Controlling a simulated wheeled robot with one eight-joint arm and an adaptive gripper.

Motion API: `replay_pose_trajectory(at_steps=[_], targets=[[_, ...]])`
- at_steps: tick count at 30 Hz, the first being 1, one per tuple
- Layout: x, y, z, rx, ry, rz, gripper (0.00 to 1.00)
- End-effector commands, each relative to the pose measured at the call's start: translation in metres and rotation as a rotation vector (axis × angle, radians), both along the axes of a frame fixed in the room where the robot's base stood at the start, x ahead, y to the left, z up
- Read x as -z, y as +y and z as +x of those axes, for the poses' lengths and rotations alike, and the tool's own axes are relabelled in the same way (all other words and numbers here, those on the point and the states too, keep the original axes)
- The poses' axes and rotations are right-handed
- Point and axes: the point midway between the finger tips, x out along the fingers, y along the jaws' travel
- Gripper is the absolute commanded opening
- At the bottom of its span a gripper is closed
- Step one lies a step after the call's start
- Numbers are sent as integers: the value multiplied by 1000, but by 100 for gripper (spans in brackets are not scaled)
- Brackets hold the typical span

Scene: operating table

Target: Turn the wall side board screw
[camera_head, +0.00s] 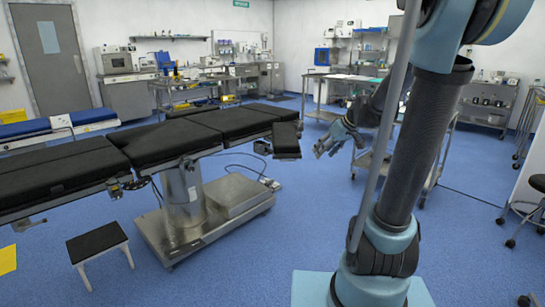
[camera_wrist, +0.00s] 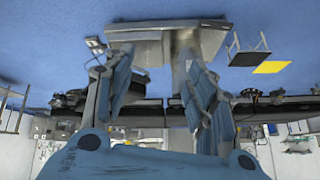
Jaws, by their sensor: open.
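The operating table (camera_head: 165,138) has black pads on a steel column and spans the left and middle of the head view. A small black board (camera_head: 286,140) is at its right end, with a small dark fitting (camera_head: 261,147) beside it. I cannot make out which part is the wall side board screw. My gripper (camera_head: 326,147) is open and empty, in the air just right of the small board, apart from it. In the wrist view the scene is upside down. The open fingers (camera_wrist: 155,68) frame the table's steel base (camera_wrist: 148,46), with the dark table edge behind them.
A black-topped stool (camera_head: 97,243) stands in front of the table at left. A metal cart (camera_head: 375,160) stands close behind my arm. Benches with equipment line the back wall. The blue floor (camera_head: 250,255) is clear between the table base and my base.

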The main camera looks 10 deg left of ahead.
Motion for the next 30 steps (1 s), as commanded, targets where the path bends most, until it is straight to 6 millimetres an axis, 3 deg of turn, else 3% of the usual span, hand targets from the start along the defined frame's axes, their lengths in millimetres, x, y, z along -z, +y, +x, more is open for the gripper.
replay_pose_trajectory(at_steps=[3,14,23,30], targets=[[-3,8,41,-53,-61,27,51],[3,28,158,-195,-272,94,51],[27,38,249,-279,-461,129,51],[58,40,314,-324,-618,140,51]])
